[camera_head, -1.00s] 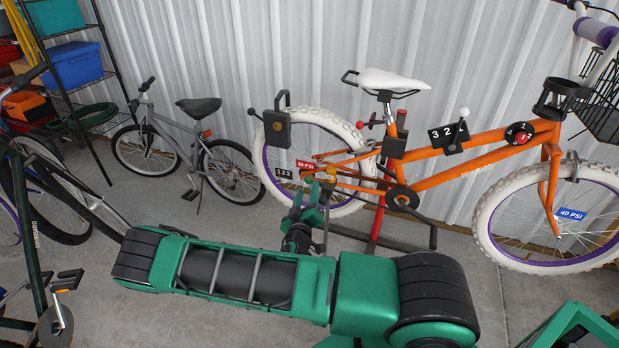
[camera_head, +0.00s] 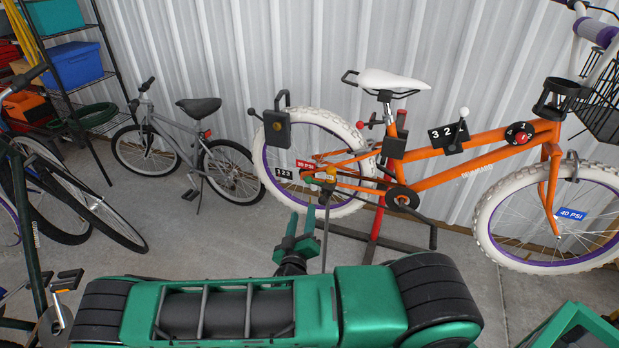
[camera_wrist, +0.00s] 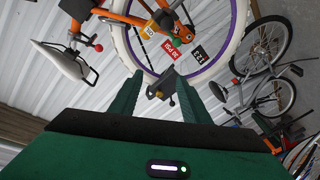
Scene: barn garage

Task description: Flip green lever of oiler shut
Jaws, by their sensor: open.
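On the orange bike's rear hub is a small cluster with yellow, red and green parts (camera_head: 325,176), which I take for the oiler. In the wrist view its green knob or lever end (camera_wrist: 177,43) shows above the fingertips, beside a yellow tag. Its exact lever position is too small to tell. My gripper (camera_head: 301,218) is open and empty, below and in front of the hub in the head view, apart from it. In the wrist view my gripper (camera_wrist: 162,82) has its two green fingers spread, with nothing held between them.
The orange bike (camera_head: 475,158) is on a red stand (camera_head: 374,235). A dark box with a knob (camera_head: 276,130) is at its rear wheel and shows between my fingers in the wrist view (camera_wrist: 160,88). A grey bike (camera_head: 170,145) stands left by the wall. Bare floor lies between.

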